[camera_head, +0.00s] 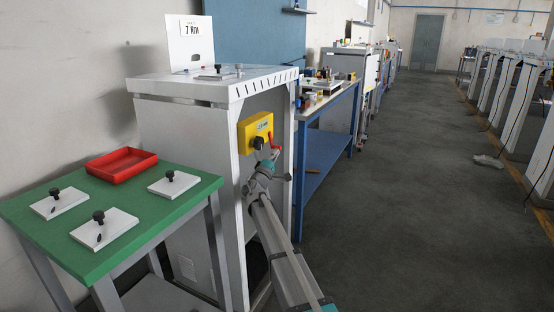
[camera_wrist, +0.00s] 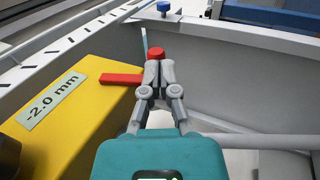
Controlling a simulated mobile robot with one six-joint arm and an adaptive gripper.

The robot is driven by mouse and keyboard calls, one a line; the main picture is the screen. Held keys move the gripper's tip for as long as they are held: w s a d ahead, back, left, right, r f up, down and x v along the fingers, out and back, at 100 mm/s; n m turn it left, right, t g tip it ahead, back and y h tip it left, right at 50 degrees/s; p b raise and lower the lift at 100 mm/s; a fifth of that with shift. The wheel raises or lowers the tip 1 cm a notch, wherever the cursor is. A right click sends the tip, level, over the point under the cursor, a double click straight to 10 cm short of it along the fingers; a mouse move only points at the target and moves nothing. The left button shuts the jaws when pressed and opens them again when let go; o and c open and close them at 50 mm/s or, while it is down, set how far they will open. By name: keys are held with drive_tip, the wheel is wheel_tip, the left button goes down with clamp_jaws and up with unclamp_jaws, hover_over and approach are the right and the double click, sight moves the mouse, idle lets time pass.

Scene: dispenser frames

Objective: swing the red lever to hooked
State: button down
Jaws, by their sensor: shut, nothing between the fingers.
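A yellow box (camera_head: 252,131) is mounted on the front of the light grey cabinet. The red lever (camera_head: 275,148) is at its right side. In the wrist view the lever (camera_wrist: 118,79) shows as a red bar over the yellow box, with a red round end (camera_wrist: 156,53) just beyond my fingertips. My gripper (camera_wrist: 158,68) is shut and empty, its tips close together at the lever. Whether they touch it I cannot tell. The fingers hide part of the lever. In the head view my gripper (camera_head: 270,158) is in front of the yellow box, just below the lever.
A black knob (camera_head: 258,143) sits on the yellow box, and a label reading -2.0 mm (camera_wrist: 54,101) is on it. A green table (camera_head: 130,215) with a red tray (camera_head: 121,163) stands at left. A blue workbench (camera_head: 335,112) stands behind.

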drive_tip(key=shift+w+d+r, duration=0.1)
drive_tip(key=shift+w+d, duration=0.3)
drive_tip(key=shift+w, duration=0.45)
drive_tip(key=shift+p+x, duration=0.4)
drive_tip(key=shift+x, duration=0.5)
drive_tip(key=s+a+f+b, duration=0.3)
drive_tip(key=s+f+b, duration=0.2)
drive_tip(key=f+b, duration=0.5)
drive_tip(key=s+a+f+b, duration=0.3)
drive_tip(key=s+f+b, duration=0.2)
drive_tip(key=f+b, duration=0.5)
drive_tip(key=shift+s+a+f+b, duration=0.2)
drive_tip(key=shift+s+f+b, duration=0.1)
drive_tip(key=shift+f, duration=0.15)
